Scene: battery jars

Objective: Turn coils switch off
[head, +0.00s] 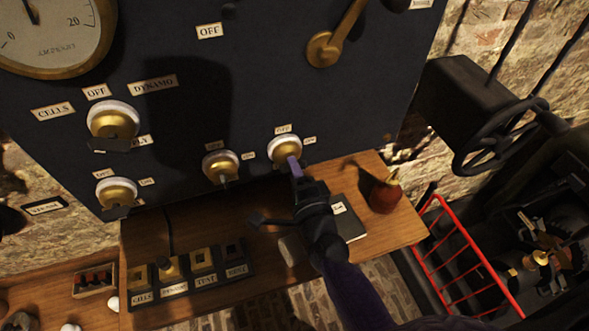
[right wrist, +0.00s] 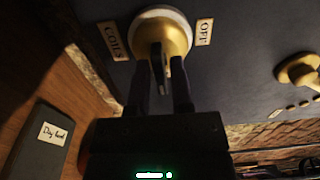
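The coils switch (head: 285,147) is a brass knob on a white base, low on the dark panel. In the right wrist view it shows close up (right wrist: 172,38), with a COILS label (right wrist: 112,41) on one side and an OFF label (right wrist: 204,32) on the other. My right gripper (head: 295,167) is at the knob. In the right wrist view its two fingers (right wrist: 160,90) stand apart, one on each side of the switch's thin lever (right wrist: 157,68). A gap shows beside the lever, so the fingers seem not closed on it. My left gripper is not in view.
Other brass switches (head: 220,166) (head: 113,120) (head: 116,191) sit left on the panel. A brass lever (head: 320,48) is above. The wooden desk (head: 385,238) below holds a dark book (head: 349,222), a reddish pear-shaped object (head: 385,195) and a labelled socket row (head: 203,258). A red rail (head: 463,262) stands right.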

